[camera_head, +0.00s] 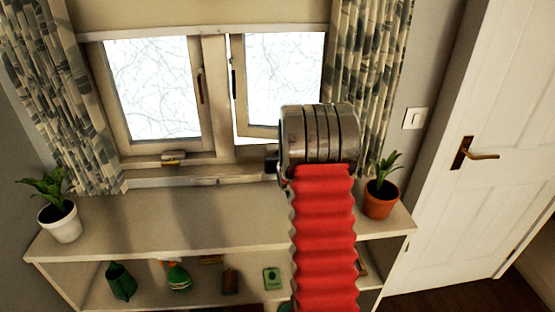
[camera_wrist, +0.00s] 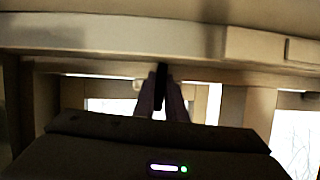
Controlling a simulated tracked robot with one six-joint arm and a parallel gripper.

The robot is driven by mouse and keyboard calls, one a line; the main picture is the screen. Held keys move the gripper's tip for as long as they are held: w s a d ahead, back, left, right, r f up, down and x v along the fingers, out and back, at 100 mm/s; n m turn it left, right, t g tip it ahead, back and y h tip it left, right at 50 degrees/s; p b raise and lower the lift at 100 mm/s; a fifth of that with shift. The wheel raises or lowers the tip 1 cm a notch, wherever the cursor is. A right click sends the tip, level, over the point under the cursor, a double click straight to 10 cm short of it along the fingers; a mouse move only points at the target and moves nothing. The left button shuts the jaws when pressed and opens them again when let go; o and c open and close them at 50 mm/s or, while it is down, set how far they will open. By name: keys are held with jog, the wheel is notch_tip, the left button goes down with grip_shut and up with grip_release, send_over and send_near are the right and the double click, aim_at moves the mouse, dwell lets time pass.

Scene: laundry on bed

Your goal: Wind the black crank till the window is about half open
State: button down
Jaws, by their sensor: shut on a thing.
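The window has two sashes. The left sash (camera_head: 208,120) looks closed. The right sash (camera_head: 262,131) stands ajar, with bright gaps along its left side and below it; how far it is turned is hard to tell. In the wrist view my gripper (camera_wrist: 162,92) is shut, its two fingers close on either side of the upright black crank (camera_wrist: 161,75). In the head view the crank and fingertips are hidden behind my grey wrist and red arm, which reach up to the sill below the right sash.
A white-potted plant (camera_head: 61,222) and a terracotta-potted plant (camera_head: 380,199) stand at the shelf top's ends. Small items, including a green bottle (camera_head: 178,277), sit on the lower shelf. Patterned curtains (camera_head: 372,70) hang both sides. A white door (camera_head: 480,140) is at right.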

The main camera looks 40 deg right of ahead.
jog(key=shift+a+f+n, duration=0.15)
jog(key=shift+f+n, duration=0.15)
jog(key=shift+f, duration=0.05)
dwell(0.3)
jog(key=c, duration=2.1)
grip_release()
jog(key=o, duration=0.3)
jog(key=shift+r, duration=0.25)
jog(key=shift+r, duration=0.1)
jog(key=v, duration=1.3)
jog(key=shift+a, duration=0.2)
jog(key=shift+s, duration=0.1)
